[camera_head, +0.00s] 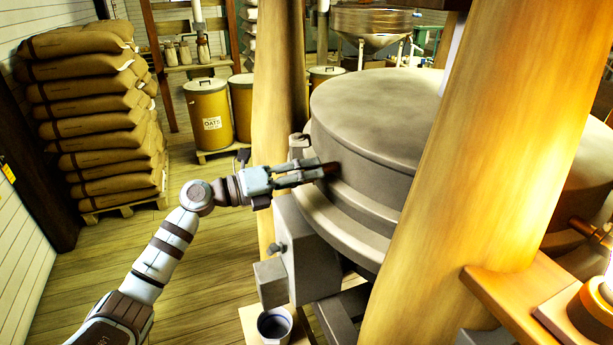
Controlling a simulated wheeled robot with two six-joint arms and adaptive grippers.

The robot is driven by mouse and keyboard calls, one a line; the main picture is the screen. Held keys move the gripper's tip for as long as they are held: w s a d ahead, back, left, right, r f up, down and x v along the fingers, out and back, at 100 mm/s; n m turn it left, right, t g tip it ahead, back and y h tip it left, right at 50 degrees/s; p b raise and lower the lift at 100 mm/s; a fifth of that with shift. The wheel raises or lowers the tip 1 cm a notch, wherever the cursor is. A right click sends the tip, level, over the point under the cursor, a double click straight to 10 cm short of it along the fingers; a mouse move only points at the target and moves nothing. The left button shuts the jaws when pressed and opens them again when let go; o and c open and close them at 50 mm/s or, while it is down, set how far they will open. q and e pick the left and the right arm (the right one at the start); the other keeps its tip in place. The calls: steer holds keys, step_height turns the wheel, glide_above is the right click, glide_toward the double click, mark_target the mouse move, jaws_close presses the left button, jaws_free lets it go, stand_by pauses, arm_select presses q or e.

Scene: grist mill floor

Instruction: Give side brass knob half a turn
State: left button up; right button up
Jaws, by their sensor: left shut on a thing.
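My left arm comes in from the lower left. Its gripper (318,171) is at the side of the big round grey millstone casing (385,120). The fingers are shut on the side brass knob (331,168). Only a small dark reddish-brown bit of it shows at the fingertips, against the casing wall; the fingers hide the rest, so how far it is turned cannot be told. My right gripper is not in view.
A thick wooden post (465,180) stands in front of the casing, right of my gripper. A grey box (308,250) and a bucket (274,325) are below. Stacked sacks (95,110) stand at left, yellow drums (208,115) behind. The plank floor (195,260) between is clear.

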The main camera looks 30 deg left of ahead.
arm_select(q)
steer(key=o, duration=1.2)
steer(key=v, duration=1.2)
